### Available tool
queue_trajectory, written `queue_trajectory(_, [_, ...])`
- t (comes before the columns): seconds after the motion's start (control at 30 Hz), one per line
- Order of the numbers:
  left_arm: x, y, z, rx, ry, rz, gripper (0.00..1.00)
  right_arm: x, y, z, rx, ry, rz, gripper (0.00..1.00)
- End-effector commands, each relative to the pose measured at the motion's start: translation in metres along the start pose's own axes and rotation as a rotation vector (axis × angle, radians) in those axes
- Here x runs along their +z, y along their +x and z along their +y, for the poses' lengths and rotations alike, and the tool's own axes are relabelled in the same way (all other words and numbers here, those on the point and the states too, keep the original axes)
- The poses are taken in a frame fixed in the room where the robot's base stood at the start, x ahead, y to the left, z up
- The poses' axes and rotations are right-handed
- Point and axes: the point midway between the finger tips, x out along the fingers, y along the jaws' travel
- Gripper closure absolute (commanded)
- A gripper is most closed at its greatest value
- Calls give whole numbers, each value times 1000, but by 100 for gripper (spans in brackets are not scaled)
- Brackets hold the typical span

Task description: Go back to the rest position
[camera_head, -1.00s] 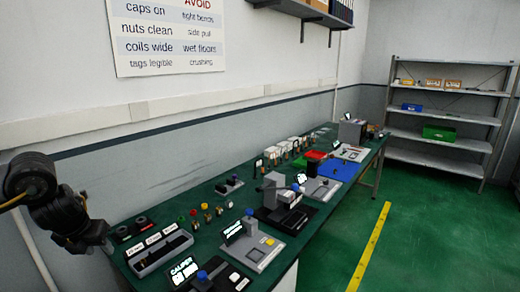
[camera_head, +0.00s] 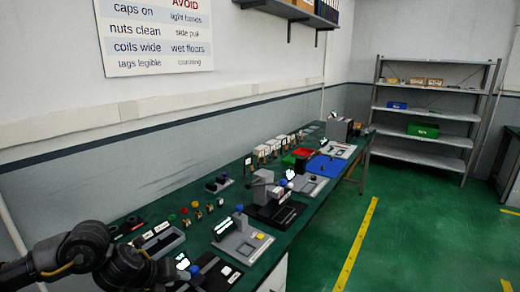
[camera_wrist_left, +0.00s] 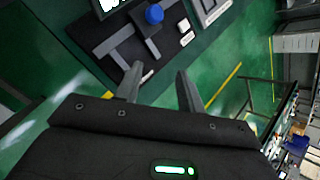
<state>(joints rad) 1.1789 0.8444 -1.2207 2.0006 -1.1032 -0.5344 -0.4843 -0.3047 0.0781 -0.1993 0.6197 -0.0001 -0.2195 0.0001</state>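My left arm comes in at the bottom left of the head view, over the near end of the green workbench (camera_head: 215,215). In the left wrist view my left gripper (camera_wrist_left: 158,88) has its two fingers apart, with nothing held between them. Beyond the fingertips is a dark device with a blue knob (camera_wrist_left: 154,14) and a white button (camera_wrist_left: 184,25), apart from the fingers. My right gripper shows in neither view.
A metal shelf (camera_head: 420,151) stands at the back. Green floor with a yellow line (camera_head: 357,240) is clear at right.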

Motion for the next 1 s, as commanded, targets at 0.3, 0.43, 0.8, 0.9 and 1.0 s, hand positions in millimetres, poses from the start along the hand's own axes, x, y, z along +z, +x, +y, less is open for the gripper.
queue_trajectory(0.3, [-105, 34, -110, -341, -632, -19, 61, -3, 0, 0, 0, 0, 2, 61])
queue_trajectory(0.43, [-130, 30, -112, -376, -1010, -31, 61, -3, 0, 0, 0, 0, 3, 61])
queue_trajectory(0.8, [-226, 8, 7, -76, -2101, -178, 61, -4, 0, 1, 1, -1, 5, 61])
queue_trajectory(0.9, [-256, -2, 38, 34, -2284, -234, 61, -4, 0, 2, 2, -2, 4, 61])
queue_trajectory(1.0, [-286, -14, 64, 143, -2433, -290, 61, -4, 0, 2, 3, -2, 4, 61])
